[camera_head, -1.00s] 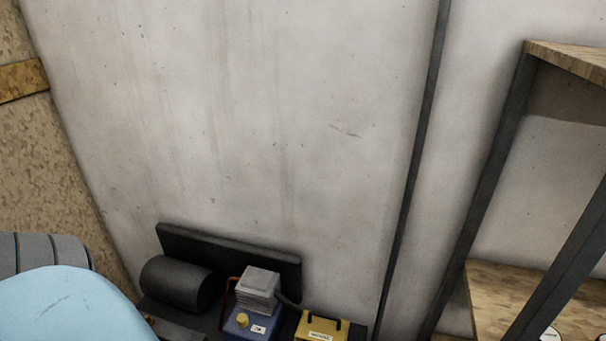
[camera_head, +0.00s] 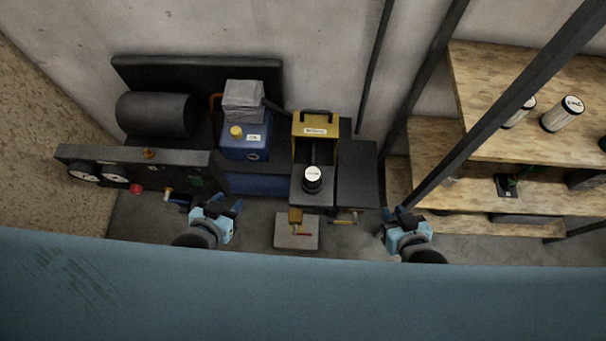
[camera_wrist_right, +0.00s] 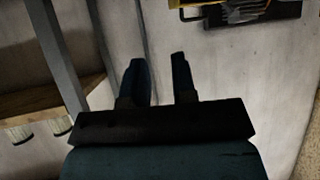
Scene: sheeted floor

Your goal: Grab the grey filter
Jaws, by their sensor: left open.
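A grey block with ribbed sides (camera_head: 243,101) sits on top of a blue box with a yellow cap (camera_head: 245,140); it looks like a filter, but I cannot be sure. A dark cylinder with a white lettered top (camera_head: 312,179) stands on the black surface in front of a yellow box. My left gripper (camera_head: 224,208) is open and empty, below and in front of the blue box. My right gripper (camera_head: 397,220) is to the right, near the shelf post. In the right wrist view its two fingers (camera_wrist_right: 158,78) are apart with nothing between them.
A yellow box with a black handle (camera_head: 316,133) stands right of the blue box. A black panel with gauges (camera_head: 140,172) is at the left.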

